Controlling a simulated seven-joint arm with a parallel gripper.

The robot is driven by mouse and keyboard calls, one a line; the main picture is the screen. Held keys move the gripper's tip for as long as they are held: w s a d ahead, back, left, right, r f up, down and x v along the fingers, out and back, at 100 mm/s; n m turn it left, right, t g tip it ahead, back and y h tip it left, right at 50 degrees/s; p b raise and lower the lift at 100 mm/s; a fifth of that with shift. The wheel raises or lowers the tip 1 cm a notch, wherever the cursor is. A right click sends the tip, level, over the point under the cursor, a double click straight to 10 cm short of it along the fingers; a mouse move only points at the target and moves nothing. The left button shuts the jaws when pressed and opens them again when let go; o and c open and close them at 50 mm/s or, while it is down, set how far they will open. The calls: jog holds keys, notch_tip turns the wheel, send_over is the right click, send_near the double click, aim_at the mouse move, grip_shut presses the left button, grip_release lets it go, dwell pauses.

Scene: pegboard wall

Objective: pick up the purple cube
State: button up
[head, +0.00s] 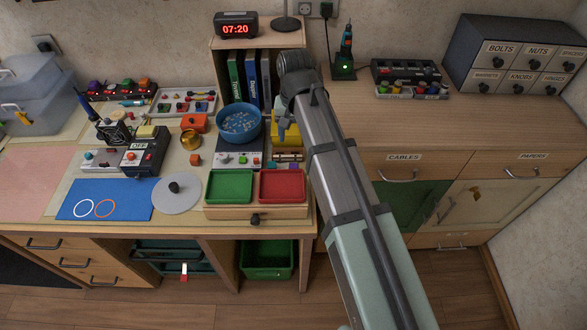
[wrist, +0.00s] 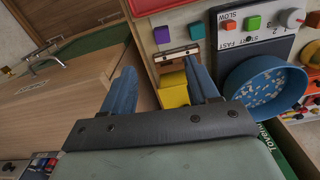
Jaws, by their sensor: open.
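The small purple cube (wrist: 161,34) sits beyond my fingertips in the wrist view, left of a green cube (wrist: 196,30). In the head view my gripper (head: 283,126) hangs beside the yellow box, behind the cube. A yellow box (wrist: 173,90) shows between the fingers in the wrist view, partly hidden by them.
A blue bowl (head: 239,121) stands left of my gripper. The control panel (head: 237,161) lies near the cube. A green tray (head: 230,186) and a red tray (head: 282,185) are in front. Upright binders (head: 237,75) stand behind. The cabinet top (head: 430,125) on the right has clear room.

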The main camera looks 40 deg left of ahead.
aim_at(294, 166)
jog(key=shift+s+a+f, duration=0.1)
jog(key=shift+f, duration=3.3)
jog(key=shift+s+a+f, duration=0.1)
jog(key=shift+f, duration=3.25)
jog(key=shift+c, duration=0.4)
jog(key=shift+d, duration=0.1)
grip_shut()
jog(key=shift+r, duration=0.1)
